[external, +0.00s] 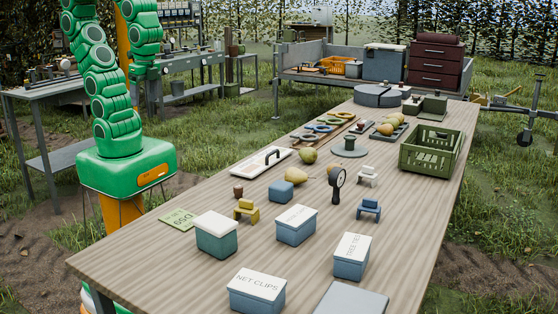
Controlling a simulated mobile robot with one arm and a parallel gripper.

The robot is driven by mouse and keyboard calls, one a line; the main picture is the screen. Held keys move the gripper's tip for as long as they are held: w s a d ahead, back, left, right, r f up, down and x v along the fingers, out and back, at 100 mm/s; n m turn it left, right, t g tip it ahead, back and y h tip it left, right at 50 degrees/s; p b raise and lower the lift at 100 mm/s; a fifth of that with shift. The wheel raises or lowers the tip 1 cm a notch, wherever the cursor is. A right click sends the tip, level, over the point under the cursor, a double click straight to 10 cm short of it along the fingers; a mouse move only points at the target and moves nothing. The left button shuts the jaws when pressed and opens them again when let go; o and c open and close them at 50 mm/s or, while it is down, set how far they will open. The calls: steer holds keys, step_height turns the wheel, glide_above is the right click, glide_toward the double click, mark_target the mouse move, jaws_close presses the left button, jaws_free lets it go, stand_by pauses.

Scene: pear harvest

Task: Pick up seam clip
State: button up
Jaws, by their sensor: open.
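Three small bench-shaped pieces stand on the wooden table: a yellow one (247,209), a white one (367,176) and a blue one (369,209). They look like clips, but I cannot tell which, if any, is the seam clip. A blue box with a white lid marked NET CLIPS (257,294) stands at the table's near edge; its contents are hidden. My green arm rises at the left, away from these pieces, and runs out of the top of the picture. My gripper is not in view.
More lidded boxes (216,238) (295,227) (350,260) stand on the near half of the table (150,262). A dark upright tool (337,187), loose pears (308,156) and a green crate (431,151) stand farther back. The table's near left corner is clear.

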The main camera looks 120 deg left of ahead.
steer(key=n+t, duration=0.2)
glide_above(246, 200)
step_height(246, 200, down, 19)
steer(key=shift+s+d+f, duration=0.1)
steer(key=shift+s+d, duration=0.05)
steer(key=shift+w+f, duration=0.35)
steer(key=shift+f, duration=0.25)
steer(key=shift+s+a+f, duration=0.1)
steer(key=shift+s+f, duration=0.05)
steer(key=shift+f, duration=1.7)
steer(key=shift+s+a+f, duration=0.1)
steer(key=shift+f, duration=1.7)
steer(key=c, duration=1)
steer(key=shift+r, duration=0.1)
steer(key=shift+c, duration=0.2)
